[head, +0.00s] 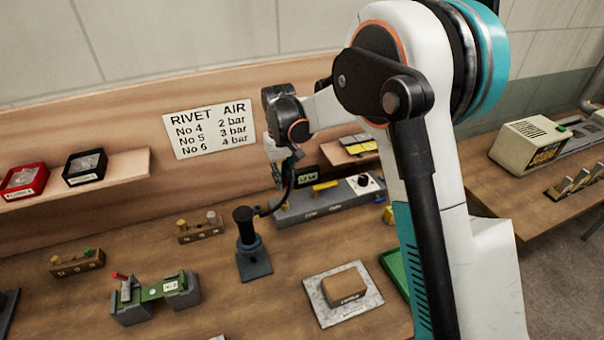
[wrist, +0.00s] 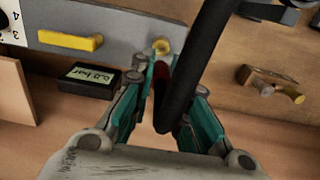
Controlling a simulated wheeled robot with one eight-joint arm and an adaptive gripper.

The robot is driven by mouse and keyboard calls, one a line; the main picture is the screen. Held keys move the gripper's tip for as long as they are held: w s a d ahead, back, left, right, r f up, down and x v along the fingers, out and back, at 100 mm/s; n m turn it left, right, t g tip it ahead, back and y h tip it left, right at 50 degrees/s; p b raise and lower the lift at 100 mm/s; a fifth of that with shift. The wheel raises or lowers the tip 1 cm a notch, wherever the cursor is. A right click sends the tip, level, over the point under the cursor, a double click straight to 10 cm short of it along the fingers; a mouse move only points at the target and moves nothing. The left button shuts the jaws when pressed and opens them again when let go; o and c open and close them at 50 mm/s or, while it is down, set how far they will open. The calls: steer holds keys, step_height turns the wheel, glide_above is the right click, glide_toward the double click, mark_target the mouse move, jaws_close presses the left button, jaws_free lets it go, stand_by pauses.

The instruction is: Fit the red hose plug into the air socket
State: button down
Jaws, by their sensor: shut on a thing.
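My gripper (head: 289,160) is above the left end of the grey air panel (head: 318,203). In the wrist view my gripper (wrist: 172,84) has its teal fingers closed around the dark red hose plug (wrist: 182,76), which is mostly hidden by the black hose (wrist: 191,70) crossing in front. In the head view the hose (head: 289,190) hangs from my gripper toward a black post. A brass ring, seemingly the air socket (wrist: 161,46), shows on the panel just beyond the fingertips. I cannot tell whether plug and socket touch.
The panel carries a yellow lever (wrist: 70,40) and a dial (head: 363,183). A pressure display (wrist: 88,80) sits beside it. The black post (head: 247,240), a small wooden rack (head: 201,231) and a marble slab (head: 318,293) stand nearby.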

steer(key=shift+f+b, duration=0.2)
steer(key=shift+b, duration=0.1)
steer(key=shift+f+b, duration=1.6)
steer(key=shift+f, duration=0.75)
steer(key=c, duration=2.1)
jaws_free()
steer(key=shift+c, duration=0.2)
jaws_close()
steer(key=shift+f+b, duration=1.1)
steer(key=shift+f, duration=0.3)
